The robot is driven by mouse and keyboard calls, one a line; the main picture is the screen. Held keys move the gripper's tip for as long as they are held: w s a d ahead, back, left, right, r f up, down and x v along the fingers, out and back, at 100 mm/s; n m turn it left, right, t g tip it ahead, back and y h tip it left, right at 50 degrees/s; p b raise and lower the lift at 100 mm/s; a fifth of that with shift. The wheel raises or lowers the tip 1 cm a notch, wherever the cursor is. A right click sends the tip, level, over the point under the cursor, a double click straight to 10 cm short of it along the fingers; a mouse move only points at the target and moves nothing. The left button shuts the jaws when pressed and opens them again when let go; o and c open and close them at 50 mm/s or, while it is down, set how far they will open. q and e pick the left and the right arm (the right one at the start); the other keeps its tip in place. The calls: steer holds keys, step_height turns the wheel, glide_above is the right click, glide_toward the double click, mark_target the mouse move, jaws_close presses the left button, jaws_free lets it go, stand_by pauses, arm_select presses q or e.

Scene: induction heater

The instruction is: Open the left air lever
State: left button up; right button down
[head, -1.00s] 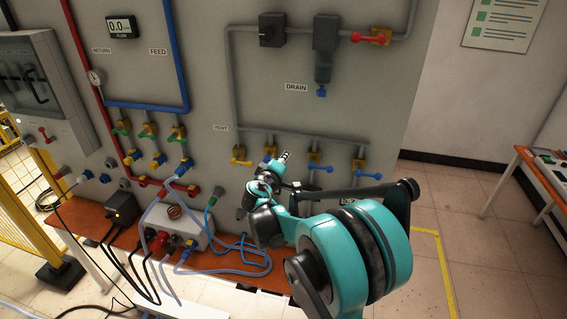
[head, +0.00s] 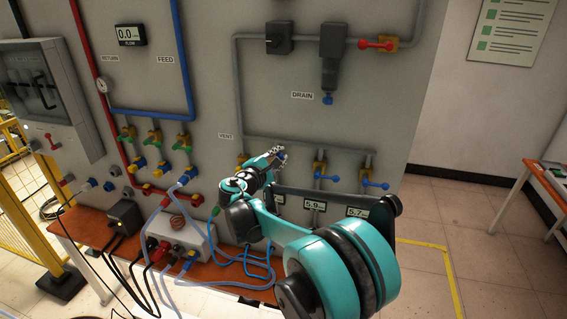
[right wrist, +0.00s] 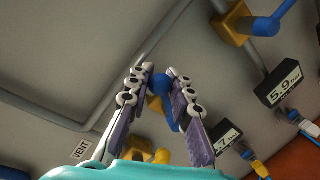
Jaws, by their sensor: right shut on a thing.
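The left air lever is a blue handle (right wrist: 162,86) on a yellow valve body. In the right wrist view it lies between the two fingers of my right gripper (right wrist: 155,73), which is shut on it. In the head view my right gripper (head: 279,153) is at the lower valve row and largely hides this lever. Two other blue levers, a middle one (head: 326,177) and a right one (head: 375,184), stand to its right on yellow valves. My left gripper is not in view.
A yellow vent lever (head: 241,160) is just left of my gripper. Small pressure displays (head: 315,206) sit below the blue levers. A grey pipe (head: 300,145) runs above the row. Hoses and a white box (head: 190,240) are on the orange bench at lower left.

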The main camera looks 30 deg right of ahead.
steer(key=n, duration=0.1)
steer(key=w+a+n+b, duration=0.1)
steer(key=n, duration=0.1)
steer(key=w+a+n+h+b, duration=0.1)
steer(key=n, duration=0.1)
steer(key=shift+w+r, duration=0.1)
steer(key=shift+r, duration=0.2)
stand_by(0.4)
steer(key=c, duration=1.3)
jaws_free()
steer(key=shift+c, duration=0.2)
steer(key=shift+w+a, duration=0.1)
steer(key=v, duration=1.2)
steer(key=shift+f, duration=0.2)
